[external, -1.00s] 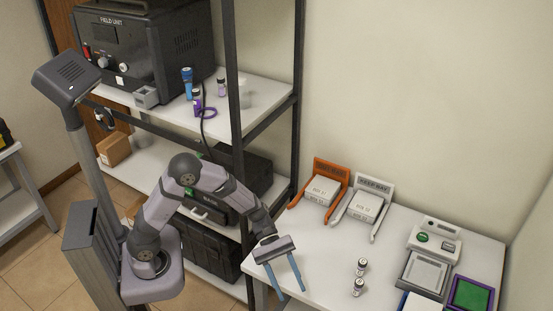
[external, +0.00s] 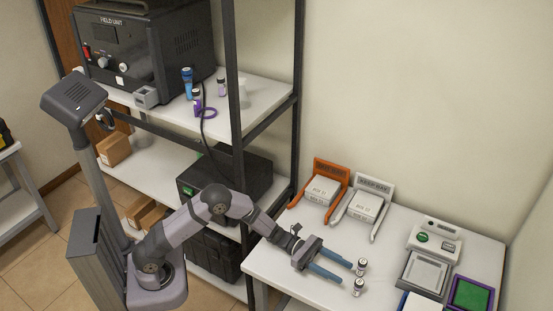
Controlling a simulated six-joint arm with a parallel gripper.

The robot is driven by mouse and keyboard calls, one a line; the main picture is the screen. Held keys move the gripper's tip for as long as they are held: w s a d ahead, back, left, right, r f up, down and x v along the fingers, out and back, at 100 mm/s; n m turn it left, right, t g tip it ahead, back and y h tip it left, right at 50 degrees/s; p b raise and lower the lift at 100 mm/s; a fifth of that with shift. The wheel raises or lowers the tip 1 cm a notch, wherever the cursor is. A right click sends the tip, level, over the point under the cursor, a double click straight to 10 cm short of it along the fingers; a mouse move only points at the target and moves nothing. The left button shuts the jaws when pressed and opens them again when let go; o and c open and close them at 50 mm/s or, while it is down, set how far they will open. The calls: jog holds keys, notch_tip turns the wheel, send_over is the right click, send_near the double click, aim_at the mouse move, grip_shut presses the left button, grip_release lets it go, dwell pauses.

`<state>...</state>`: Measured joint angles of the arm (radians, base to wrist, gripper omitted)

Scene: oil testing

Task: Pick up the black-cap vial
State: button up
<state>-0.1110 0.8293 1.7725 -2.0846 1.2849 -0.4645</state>
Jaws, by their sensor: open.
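Two small vials with white labels and dark-looking caps stand on the right table, the farther vial (external: 361,267) just behind the nearer vial (external: 358,287). At this size I cannot tell for sure which cap is black. My gripper (external: 347,274) is open, with its blue fingers pointing right across the table. The fingertips are close to the left sides of the two vials; whether they touch is unclear. Nothing shows between the fingers.
An orange bay (external: 346,194) and a grey bay (external: 387,207) hold white boxes at the back. A scale-like device (external: 424,272) and a purple-framed green pad (external: 470,295) stand at right. The shelf (external: 262,96) carries more vials (external: 221,87) and a blue torch (external: 187,84).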

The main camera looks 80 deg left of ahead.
jog(key=p, duration=0.1)
send_over(347, 286)
jog(key=shift+f, duration=0.3)
jog(key=c, duration=1.1)
jog(key=shift+c, duration=0.3)
jog(key=shift+r, duration=0.1)
notch_tip(347, 286, up, 24)
jog(key=p, duration=1.4)
jog(key=shift+r, duration=0.2)
